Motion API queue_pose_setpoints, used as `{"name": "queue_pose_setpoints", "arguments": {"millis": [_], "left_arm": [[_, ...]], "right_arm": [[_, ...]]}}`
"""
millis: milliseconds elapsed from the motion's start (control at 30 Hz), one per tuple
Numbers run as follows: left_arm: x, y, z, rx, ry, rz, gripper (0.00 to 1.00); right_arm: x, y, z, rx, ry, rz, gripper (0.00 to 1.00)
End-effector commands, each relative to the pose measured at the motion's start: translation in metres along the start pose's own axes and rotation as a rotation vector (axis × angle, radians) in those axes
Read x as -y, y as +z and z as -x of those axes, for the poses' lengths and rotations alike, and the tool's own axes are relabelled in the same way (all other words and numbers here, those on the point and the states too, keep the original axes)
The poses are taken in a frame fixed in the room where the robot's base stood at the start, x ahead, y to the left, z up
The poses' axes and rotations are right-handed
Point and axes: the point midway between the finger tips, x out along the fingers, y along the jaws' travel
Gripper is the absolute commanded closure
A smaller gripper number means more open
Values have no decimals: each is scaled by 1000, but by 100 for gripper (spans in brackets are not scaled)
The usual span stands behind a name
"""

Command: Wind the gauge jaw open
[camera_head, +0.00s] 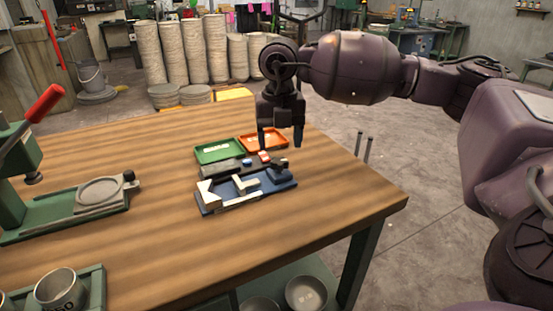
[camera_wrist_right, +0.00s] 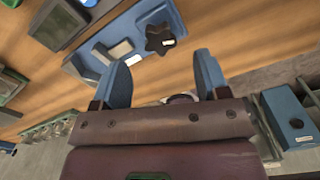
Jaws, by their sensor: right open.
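The gauge has a blue base (camera_head: 288,184) on the wooden table, with pale jaw pieces (camera_head: 232,193) on top. A dark star-shaped knob (camera_head: 281,166) sits at its right end; the knob also shows in the right wrist view (camera_wrist_right: 160,39), just beyond the fingertips. My right gripper (camera_head: 281,140) points down above the knob end of the gauge. Its two fingers are apart, with nothing between them, and in the right wrist view the gripper (camera_wrist_right: 162,68) stands short of the knob, apart from it. My left gripper is not in view.
A green tray (camera_head: 219,151) and an orange tray (camera_head: 263,141) lie behind the gauge, with a dark strip (camera_head: 228,168) between. A green press with a red lever (camera_head: 46,103) and a round-plate fixture (camera_head: 100,192) stand left. A metal cup (camera_head: 60,288) is at front left. The table's middle front is clear.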

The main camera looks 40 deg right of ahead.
Motion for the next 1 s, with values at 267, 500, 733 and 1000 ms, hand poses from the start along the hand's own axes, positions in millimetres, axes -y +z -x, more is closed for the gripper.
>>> {"name": "queue_pose_setpoints", "arguments": {"millis": [267,500,733,1000], "left_arm": [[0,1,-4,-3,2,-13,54],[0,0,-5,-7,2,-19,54],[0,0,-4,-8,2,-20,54],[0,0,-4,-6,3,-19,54]], "right_arm": [[0,0,-40,-3,-2,1,32],[0,0,-48,-1,1,1,32],[0,0,-48,0,1,1,32],[0,0,-48,0,1,1,73]]}}
